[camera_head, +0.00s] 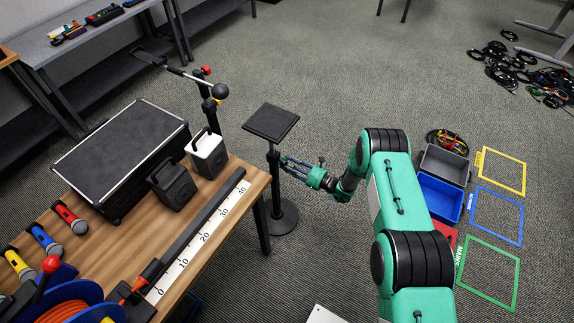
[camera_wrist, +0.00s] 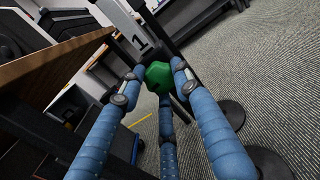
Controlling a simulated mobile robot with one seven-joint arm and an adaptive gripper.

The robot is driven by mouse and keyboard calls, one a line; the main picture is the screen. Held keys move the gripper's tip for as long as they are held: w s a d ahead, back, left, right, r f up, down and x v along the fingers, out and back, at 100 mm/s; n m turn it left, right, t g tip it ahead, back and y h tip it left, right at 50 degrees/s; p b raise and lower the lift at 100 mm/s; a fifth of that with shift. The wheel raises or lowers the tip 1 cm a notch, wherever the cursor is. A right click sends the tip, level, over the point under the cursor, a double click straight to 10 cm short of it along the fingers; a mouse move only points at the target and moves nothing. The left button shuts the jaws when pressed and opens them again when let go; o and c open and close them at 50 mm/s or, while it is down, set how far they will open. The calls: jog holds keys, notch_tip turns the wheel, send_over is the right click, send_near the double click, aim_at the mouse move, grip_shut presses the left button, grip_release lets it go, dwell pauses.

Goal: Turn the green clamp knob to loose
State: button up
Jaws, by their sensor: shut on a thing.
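The green clamp knob (camera_wrist: 158,76) is in the middle of the wrist view, on a dark upright pole. My gripper (camera_wrist: 156,84) has its blue fingers around the knob and is shut on it. In the head view my gripper (camera_head: 284,162) reaches left to the black stand (camera_head: 272,180), just under its square top plate (camera_head: 271,122). The knob cannot be made out in the head view. The pictures do not show clearly how tight or loose the knob is.
A wooden table (camera_head: 232,224) with a black case (camera_head: 120,150), speakers, microphones and a ruler stands left of the stand. A grey bin (camera_head: 445,165), a blue bin (camera_head: 438,197) and coloured floor squares lie to the right. Cables (camera_head: 520,72) lie farther back on the carpet.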

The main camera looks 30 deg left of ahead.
jog(key=shift+f, duration=0.15)
jog(key=o, duration=1.1)
jog(key=shift+o, duration=0.2)
jog(key=shift+d, duration=0.1)
jog(key=d, duration=1.2)
jog(key=shift+a, duration=0.1)
